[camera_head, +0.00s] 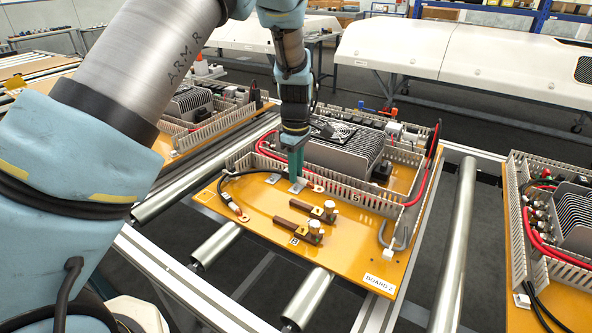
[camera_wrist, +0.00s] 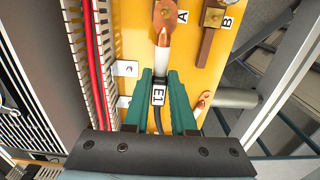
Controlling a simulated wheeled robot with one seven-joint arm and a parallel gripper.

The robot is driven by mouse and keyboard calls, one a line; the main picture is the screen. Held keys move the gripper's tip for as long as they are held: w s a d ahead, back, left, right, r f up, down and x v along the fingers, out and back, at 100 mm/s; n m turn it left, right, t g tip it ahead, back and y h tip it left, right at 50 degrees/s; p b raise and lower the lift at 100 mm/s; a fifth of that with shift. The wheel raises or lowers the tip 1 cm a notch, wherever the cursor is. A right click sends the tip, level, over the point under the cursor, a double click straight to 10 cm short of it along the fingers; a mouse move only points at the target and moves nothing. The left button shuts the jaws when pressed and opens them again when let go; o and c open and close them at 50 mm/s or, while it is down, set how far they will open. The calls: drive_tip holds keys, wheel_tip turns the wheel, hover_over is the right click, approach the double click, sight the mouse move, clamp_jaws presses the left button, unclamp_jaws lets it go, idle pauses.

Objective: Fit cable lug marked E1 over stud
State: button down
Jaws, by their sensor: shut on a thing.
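My gripper (camera_head: 297,178) is shut on the cable lug's black cable just behind its white sleeve, at the E1 tag (camera_wrist: 158,95). The copper lug (camera_wrist: 163,38) points ahead of the fingers, towards the top of the wrist view. It also shows in the head view as a copper end (camera_head: 318,188) right of the fingertips. The stud on the bar marked A (camera_head: 330,206) stands right of and below the lug in the head view. In the wrist view the lug overlaps bar A. The lug looks apart from the stud; its height is unclear.
A second bar, marked B (camera_head: 296,228), lies parallel to A. Another black cable with a copper lug (camera_head: 243,217) rests near the board's left side. The slotted wiring duct (camera_head: 345,187) runs behind the bars. The front of the yellow board (camera_head: 335,262) is clear.

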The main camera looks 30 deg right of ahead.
drive_tip(key=b, duration=0.3)
hover_over(296, 202)
drive_tip(key=shift+f, duration=2.6)
drive_tip(key=shift+w+p, duration=0.1)
drive_tip(key=shift+p, duration=0.55)
drive_tip(key=shift+f, duration=0.9)
idle(0.6)
drive_tip(key=c, duration=0.7)
unclamp_jaws()
drive_tip(key=shift+o, duration=0.2)
wheel_tip(296, 202, up, 11)
drive_tip(key=shift+f+b, duration=0.1)
drive_tip(key=shift+b, duration=1)
